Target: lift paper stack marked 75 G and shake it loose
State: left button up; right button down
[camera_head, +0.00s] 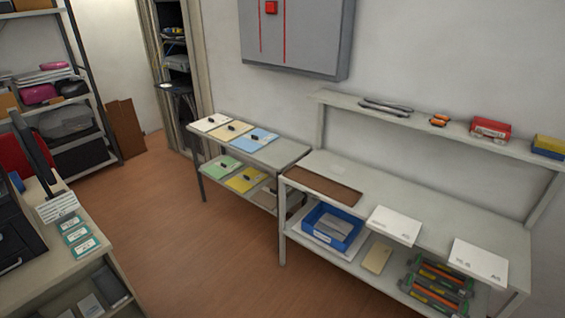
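Two white paper stacks lie flat on the bench (340,171) at the right. The left paper stack (394,224) is near the bench's front edge. The right paper stack (480,260) is nearer the bench's right end, also at the front edge. Both have small dark print on top, too small to read, so I cannot tell which is marked 75 G. The two stacks are apart from each other. Neither of my grippers shows in the head view.
A brown mat (322,190) lies on the bench's left part. A raised shelf (345,100) runs behind, bearing a red box (490,130). Below are a blue tray (333,226) and toner cartridges (437,285). Bench top between stacks and shelf is bare. Open floor (190,255) lies left.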

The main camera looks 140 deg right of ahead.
aim_at(492, 270)
jog(key=k+z, duration=0.2)
jog(key=z, duration=3.4)
jog(key=i+l+z, duration=0.25)
jog(key=z, duration=0.15)
jog(key=i+l+z, duration=0.3)
jog(key=z, duration=0.15)
jog(key=i+l+z, duration=0.15)
jog(key=i+z, duration=0.25)
jog(key=i+l, duration=0.1)
jog(key=i, duration=0.3)
jog(key=i+l, duration=0.15)
jog(key=i, duration=0.25)
jog(key=j+z, duration=0.1)
jog(key=z, duration=0.3)
jog(key=k+j+z, duration=0.1)
jog(key=z, duration=0.3)
jog(key=k+z, duration=0.15)
jog(key=z, duration=0.25)
jog(key=k+j+z, duration=0.1)
jog(key=z, duration=0.3)
jog(key=i, duration=0.4)
